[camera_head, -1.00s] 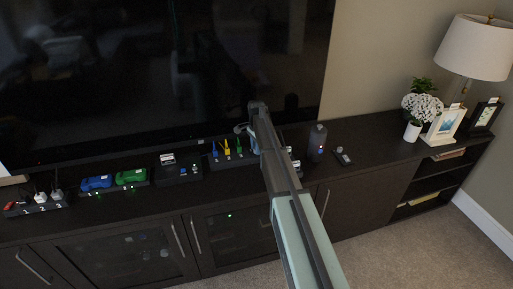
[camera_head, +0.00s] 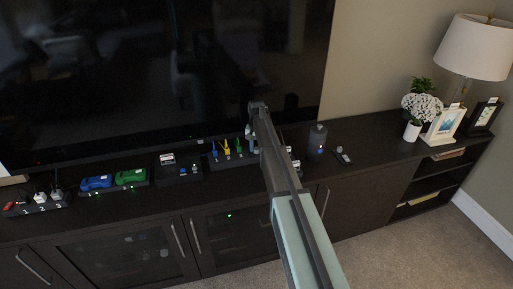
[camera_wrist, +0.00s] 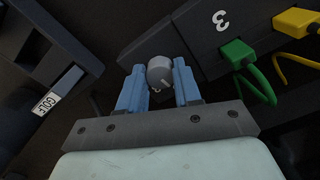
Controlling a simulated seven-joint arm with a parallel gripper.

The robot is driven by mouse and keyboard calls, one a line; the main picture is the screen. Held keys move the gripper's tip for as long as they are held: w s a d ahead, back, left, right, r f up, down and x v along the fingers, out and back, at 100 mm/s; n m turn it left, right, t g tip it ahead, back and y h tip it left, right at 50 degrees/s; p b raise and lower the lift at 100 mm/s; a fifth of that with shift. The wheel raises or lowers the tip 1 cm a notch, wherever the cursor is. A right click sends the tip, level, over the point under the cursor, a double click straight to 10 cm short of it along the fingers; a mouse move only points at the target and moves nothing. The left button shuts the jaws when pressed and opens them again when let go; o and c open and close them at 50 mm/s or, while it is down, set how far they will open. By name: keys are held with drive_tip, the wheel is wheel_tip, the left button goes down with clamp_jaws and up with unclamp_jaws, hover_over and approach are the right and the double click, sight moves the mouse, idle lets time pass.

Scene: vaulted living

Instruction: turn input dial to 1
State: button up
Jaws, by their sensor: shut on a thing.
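The input dial (camera_wrist: 160,72) is a small round grey knob on a dark box, seen in the wrist view. My gripper (camera_wrist: 159,66) has one blue finger on each side of the knob and is shut on it. A small mark shows on the knob's edge; I cannot read its setting. The box (camera_wrist: 195,33) carries a white "3" that appears upside down, beside green (camera_wrist: 237,53) and yellow (camera_wrist: 291,21) plugs. In the head view my gripper (camera_head: 251,141) is mostly behind my arm, at the right end of the box with coloured plugs, and the dial is hidden.
A dark cabinet top (camera_head: 375,137) runs below a large black television (camera_head: 150,75). A power strip (camera_head: 40,206), blue and green devices, a cylinder speaker (camera_head: 317,140) and a remote (camera_head: 342,155) stand along it. A box labelled "GOLD" (camera_wrist: 45,104) is close by.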

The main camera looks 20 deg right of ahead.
sight(257, 148)
drive_tip(key=n, duration=0.3)
drive_tip(key=shift+n, duration=2.1)
drive_tip(key=shift+d, duration=0.1)
drive_tip(key=o, duration=1)
drive_tip(key=shift+o, duration=0.2)
wheel_tip(257, 148, up, 14)
drive_tip(key=shift+f, duration=0.1)
